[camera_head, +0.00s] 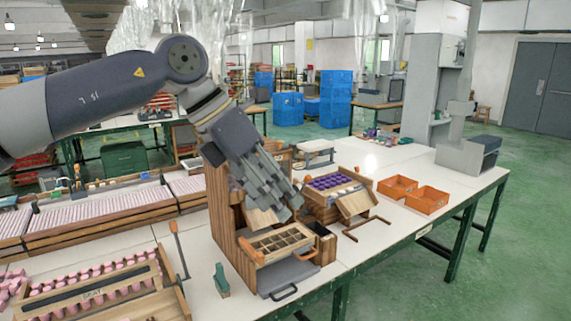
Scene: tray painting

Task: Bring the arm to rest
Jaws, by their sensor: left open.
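My left arm comes in from the left at the top of the head view and bends down at its elbow. My left gripper (285,208) is open, with nothing seen between its fingers. It hangs in front of a wooden stand (228,225) and above a wooden tray with compartments (279,242). I cannot tell whether the fingertips touch the stand. The gripper and wrist hide part of the stand's upper half. My right gripper is not in view.
A rack of purple pieces (335,182) and two orange bins (397,187) (427,200) stand right of the stand. A wooden box of pink pieces (90,291) lies at lower left. A green tool (221,281) stands near the front edge. The white tabletop (375,246) is clear at front right.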

